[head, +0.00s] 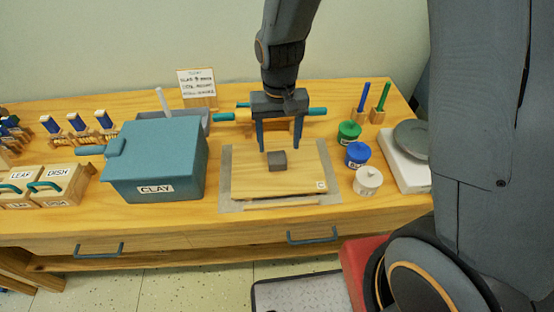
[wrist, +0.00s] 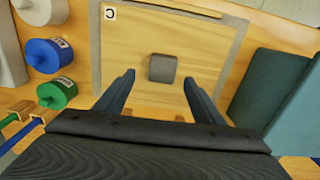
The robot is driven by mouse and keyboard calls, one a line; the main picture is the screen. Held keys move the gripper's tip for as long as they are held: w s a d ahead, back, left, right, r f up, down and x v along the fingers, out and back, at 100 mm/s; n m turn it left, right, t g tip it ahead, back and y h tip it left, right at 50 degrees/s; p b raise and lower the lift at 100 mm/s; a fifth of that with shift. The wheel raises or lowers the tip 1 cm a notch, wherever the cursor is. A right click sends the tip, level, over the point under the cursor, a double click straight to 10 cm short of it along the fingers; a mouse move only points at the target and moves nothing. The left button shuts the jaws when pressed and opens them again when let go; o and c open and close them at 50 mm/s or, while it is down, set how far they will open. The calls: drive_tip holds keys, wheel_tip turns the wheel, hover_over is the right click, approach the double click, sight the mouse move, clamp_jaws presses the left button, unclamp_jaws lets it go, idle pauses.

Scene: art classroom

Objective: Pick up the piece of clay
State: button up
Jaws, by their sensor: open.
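The piece of clay (head: 277,160) is a small dark grey block. It lies on a wooden board (head: 300,182) marked C, near the board's back half. It also shows in the wrist view (wrist: 162,69), lying beyond the fingertips and between their lines. My gripper (head: 280,150) is open and empty, its two blue fingers pointing down just above and behind the clay. In the wrist view my gripper's fingers (wrist: 158,76) stand wide apart, wider than the clay. I cannot tell the exact height of the tips over the board.
A blue-grey box labelled CLAY (head: 155,165) stands left of the board. Green (head: 349,131), blue (head: 357,154) and white (head: 368,180) pots stand to the right. A rolling pin with teal handles (head: 316,111) lies behind. A grey disc (head: 411,138) sits on a white base farther right.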

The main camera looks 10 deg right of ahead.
sight(277, 160)
drive_tip(key=f, duration=0.1)
drive_tip(key=f+p, duration=0.1)
drive_tip(key=f, duration=0.1)
drive_tip(key=shift+s+a+f, duration=0.15)
drive_tip(key=shift+a+f, duration=0.1)
drive_tip(key=shift+f, duration=0.05)
drive_tip(key=shift+f+p, duration=0.3)
drive_tip(key=shift+f, duration=0.35)
drive_tip(key=c, duration=1.3)
drive_tip(key=shift+o, duration=0.2)
drive_tip(key=shift+r, duration=0.2)
